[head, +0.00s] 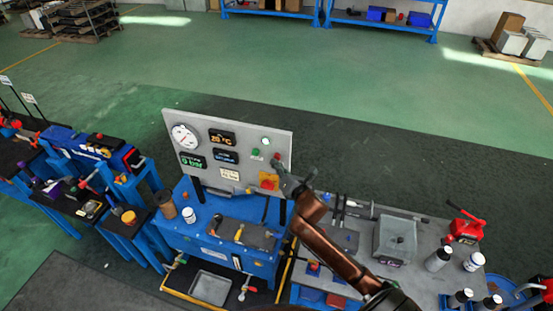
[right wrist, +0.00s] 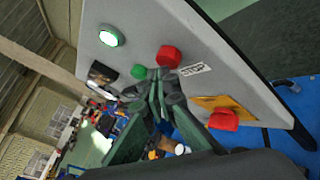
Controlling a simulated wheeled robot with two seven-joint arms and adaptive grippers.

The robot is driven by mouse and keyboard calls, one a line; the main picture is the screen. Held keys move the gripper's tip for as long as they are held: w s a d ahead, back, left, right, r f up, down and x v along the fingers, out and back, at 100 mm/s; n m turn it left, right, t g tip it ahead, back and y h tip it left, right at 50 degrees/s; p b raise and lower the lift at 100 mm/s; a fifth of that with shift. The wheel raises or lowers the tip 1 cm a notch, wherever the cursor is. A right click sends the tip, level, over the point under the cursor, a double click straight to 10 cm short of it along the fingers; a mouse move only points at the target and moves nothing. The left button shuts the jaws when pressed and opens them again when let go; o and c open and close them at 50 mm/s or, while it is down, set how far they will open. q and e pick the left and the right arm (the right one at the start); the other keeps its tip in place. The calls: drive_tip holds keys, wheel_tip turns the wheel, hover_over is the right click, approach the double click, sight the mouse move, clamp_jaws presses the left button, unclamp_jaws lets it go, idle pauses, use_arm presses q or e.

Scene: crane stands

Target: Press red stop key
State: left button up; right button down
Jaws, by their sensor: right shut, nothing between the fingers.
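The grey control panel (head: 225,126) stands upright on the blue bench. A round red key (right wrist: 168,57) sticks out of its face in the right wrist view; it also shows in the head view (head: 276,160). A green key (right wrist: 138,72) sits beside it. My right gripper (right wrist: 160,78) is shut and empty, its fingertips close to the red key and the green key. I cannot tell whether they touch the red key. In the head view the right gripper (head: 281,171) is at the panel's lower right. My left gripper is not in view.
A lit round lamp (right wrist: 110,35) is on the panel. A red knob on a yellow plate (head: 268,181) sits below the red key. A gauge (head: 184,136) and displays are at the left. A grey bench (head: 345,207) with a box and bottles stands at the right.

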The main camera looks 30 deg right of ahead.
drive_tip(key=shift+w+d, duration=0.3)
drive_tip(key=shift+d, duration=0.1)
idle(0.7)
drive_tip(key=shift+a, duration=0.1)
drive_tip(key=shift+s+a+p, duration=0.45)
drive_tip(key=shift+s+a, duration=0.15)
drive_tip(key=shift+a, duration=0.05)
drive_tip(key=shift+s+a+p, duration=0.65)
drive_tip(key=shift+s+a, duration=1)
drive_tip(key=shift+a, duration=0.25)
drive_tip(key=shift+f, duration=0.1)
